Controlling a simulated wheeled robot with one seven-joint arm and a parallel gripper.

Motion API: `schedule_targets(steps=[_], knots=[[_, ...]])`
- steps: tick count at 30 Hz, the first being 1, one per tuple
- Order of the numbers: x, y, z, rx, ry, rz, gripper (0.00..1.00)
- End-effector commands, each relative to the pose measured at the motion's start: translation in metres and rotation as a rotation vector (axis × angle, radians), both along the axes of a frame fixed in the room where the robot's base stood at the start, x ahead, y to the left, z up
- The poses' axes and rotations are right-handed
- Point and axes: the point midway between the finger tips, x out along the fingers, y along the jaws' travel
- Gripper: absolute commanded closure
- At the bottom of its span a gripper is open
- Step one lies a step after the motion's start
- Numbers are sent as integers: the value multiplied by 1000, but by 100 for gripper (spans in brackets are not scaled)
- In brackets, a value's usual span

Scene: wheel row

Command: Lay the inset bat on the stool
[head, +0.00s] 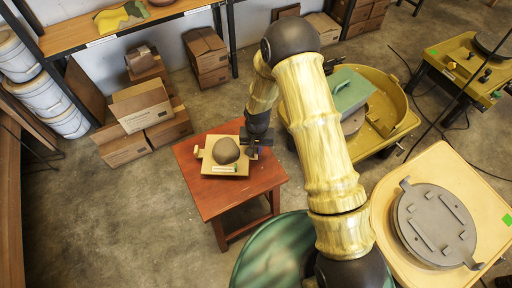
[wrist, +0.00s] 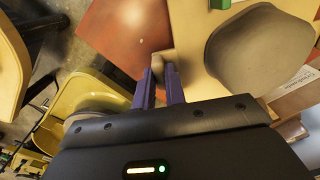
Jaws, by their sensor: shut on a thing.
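The inset bat (head: 206,162) is a pale tan square board with tabs at its edges. A rounded grey-brown lump (head: 226,150) and a white label strip are on it. The red wooden stool (head: 213,196) is directly under the bat; I cannot tell whether they touch. My gripper (head: 251,146) is at the bat's right side. In the wrist view, my gripper (wrist: 166,80) has its purple fingers shut on a tab of the bat (wrist: 190,42). The lump (wrist: 262,48) is beside the fingers, and the red stool top (wrist: 122,38) shows below.
A yellow wheel basin (head: 372,135) with a green box (head: 349,90) stands right of the stool. A wheel with a grey round head (head: 435,228) is at the lower right. A green round surface (head: 272,252) is in front. Cardboard boxes (head: 140,106) are at the left; floor left of the stool is clear.

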Motion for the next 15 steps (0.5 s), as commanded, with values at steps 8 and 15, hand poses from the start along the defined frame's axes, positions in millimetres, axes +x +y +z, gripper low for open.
schedule_targets(steps=[8, 15], knots=[[0, 1, -5, 2, -2, 3, 100], [0, 1, -21, 2, -1, 3, 100]])
